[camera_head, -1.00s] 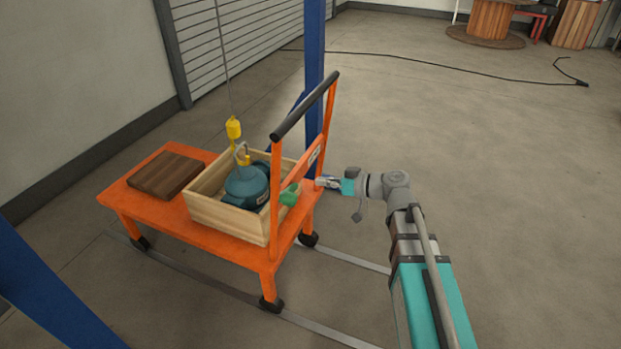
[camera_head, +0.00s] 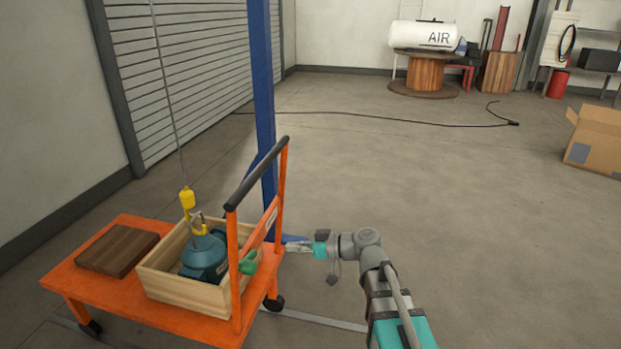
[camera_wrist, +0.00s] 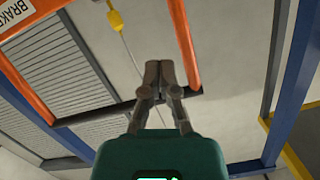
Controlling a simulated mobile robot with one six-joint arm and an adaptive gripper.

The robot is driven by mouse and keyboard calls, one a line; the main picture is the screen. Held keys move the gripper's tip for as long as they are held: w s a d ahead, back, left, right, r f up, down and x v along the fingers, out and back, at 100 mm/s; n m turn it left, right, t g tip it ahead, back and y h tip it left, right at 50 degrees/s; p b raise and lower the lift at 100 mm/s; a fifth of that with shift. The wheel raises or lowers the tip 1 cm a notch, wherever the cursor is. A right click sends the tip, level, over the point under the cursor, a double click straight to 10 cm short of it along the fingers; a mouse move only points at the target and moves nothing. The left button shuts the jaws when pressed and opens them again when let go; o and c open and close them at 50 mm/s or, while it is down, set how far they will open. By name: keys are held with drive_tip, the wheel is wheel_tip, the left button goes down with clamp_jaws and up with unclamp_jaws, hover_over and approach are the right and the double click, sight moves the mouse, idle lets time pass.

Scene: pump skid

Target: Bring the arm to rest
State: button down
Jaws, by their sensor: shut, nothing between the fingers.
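My gripper (camera_head: 291,246) is at the end of my arm, just right of the orange cart's upright handle frame in the head view. In the wrist view my gripper (camera_wrist: 160,78) has its fingertips together, with nothing between them. The arm reaches up from the lower right and points left toward the cart (camera_head: 190,318). Whether the gripper touches the cart frame cannot be told, but a small gap seems to show.
On the cart, a wooden crate (camera_head: 161,284) holds a teal pump (camera_head: 204,257) under a yellow hook block (camera_head: 187,198). A brown board (camera_head: 117,249) lies beside it. A blue post (camera_head: 263,110) stands behind.

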drive_tip(key=s+d+f+m+g+h, duration=0.1)
drive_tip(key=s+d+f+m+h, duration=0.4)
drive_tip(key=d+f+m+h, duration=0.5)
drive_tip(key=s+d+f+m+g+h, duration=0.1)
drive_tip(key=s+d+f+m+h, duration=0.15)
drive_tip(key=d, duration=0.45)
drive_tip(key=s+d+f+m+h, duration=0.1)
drive_tip(key=s+d+f+h, duration=0.15)
drive_tip(key=d, duration=0.55)
wheel_tip(320, 180, up, 24)
drive_tip(key=w+p, duration=0.1)
drive_tip(key=p, duration=2.3)
drive_tip(key=shift+a+r+h+p, duration=0.15)
drive_tip(key=shift+r+h+p, duration=0.05)
drive_tip(key=shift+h+p, duration=0.1)
